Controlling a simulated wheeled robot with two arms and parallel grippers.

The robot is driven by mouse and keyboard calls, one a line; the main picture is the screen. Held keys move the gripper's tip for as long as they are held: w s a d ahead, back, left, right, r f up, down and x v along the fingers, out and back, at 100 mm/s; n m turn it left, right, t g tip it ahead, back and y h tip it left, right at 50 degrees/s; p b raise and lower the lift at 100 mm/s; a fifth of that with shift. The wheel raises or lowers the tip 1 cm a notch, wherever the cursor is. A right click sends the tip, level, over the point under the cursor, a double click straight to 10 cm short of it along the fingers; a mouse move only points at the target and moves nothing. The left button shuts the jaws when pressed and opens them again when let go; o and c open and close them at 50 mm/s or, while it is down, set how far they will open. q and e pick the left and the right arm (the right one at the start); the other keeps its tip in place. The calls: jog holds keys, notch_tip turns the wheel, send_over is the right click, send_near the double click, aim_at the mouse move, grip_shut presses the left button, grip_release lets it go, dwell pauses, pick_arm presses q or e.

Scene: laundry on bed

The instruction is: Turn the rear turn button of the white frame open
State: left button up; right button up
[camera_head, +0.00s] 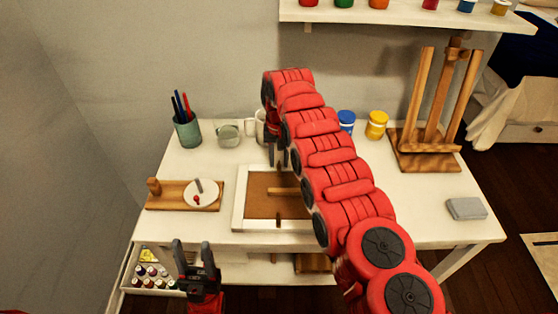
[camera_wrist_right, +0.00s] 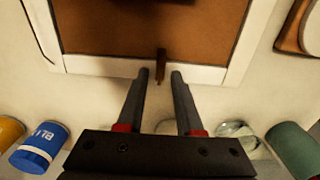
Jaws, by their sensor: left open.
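The white frame (camera_head: 238,212) lies on the table with its brown backing (camera_head: 262,205) up, partly hidden by my right arm. In the right wrist view, the rear rail of the frame (camera_wrist_right: 110,67) carries a small brown turn button (camera_wrist_right: 161,66). The button points across the rail, from the backing's edge outward. My right gripper (camera_wrist_right: 160,73) is open, pointing down, with one fingertip on each side of the button; contact is unclear. In the head view this gripper (camera_head: 278,158) is at the frame's rear edge. My left gripper (camera_head: 196,255) is open and empty before the table's front edge.
A wooden board with a white disc (camera_head: 201,193) lies left of the frame. Behind stand a pen cup (camera_head: 187,132), a glass bowl (camera_head: 228,134), and blue (camera_head: 346,119) and yellow (camera_head: 376,125) jars. A wooden easel (camera_head: 425,150) and grey block (camera_head: 466,209) are at right.

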grip_shut()
dwell(1.4)
